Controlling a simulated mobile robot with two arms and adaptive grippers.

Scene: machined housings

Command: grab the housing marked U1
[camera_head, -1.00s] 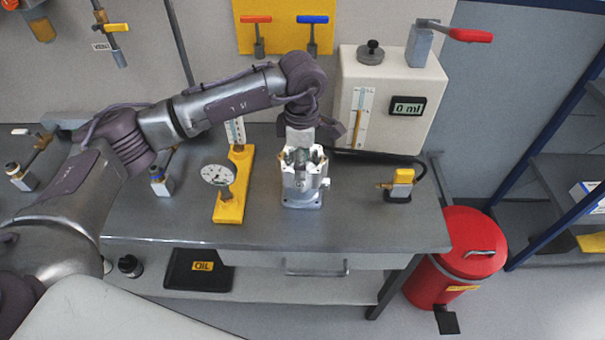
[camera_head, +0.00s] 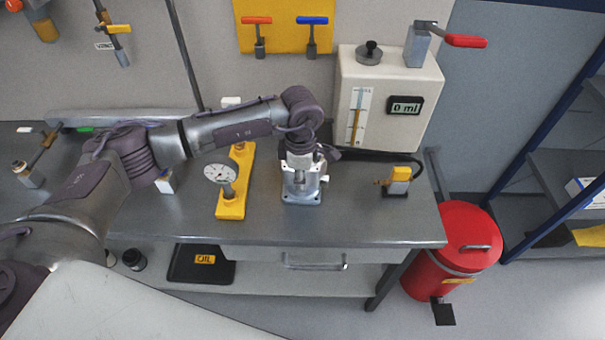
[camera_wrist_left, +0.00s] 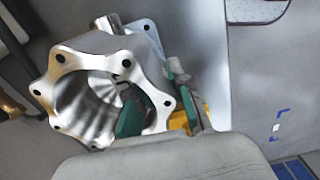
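A silver machined housing (camera_head: 302,186) stands upright on the bench, its square foot flat on the top. I cannot read any U1 mark on it. In the left wrist view the housing (camera_wrist_left: 62,92) shows its scalloped flange with bolt holes and its open bore. My left gripper (camera_head: 300,160) is over the housing's top and hides much of it. In the left wrist view one green-padded finger of this gripper (camera_wrist_left: 152,98) reaches into the bore, the other is outside the wall. The fingers are apart, straddling the wall; firm contact is not visible. My right gripper is not in view.
A yellow stand (camera_head: 232,200) with a dial gauge is left of the housing. A small yellow-topped fitting (camera_head: 398,180) is to its right. A cream unit with a "0 ml" display (camera_head: 385,85) stands behind. The bench front is clear.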

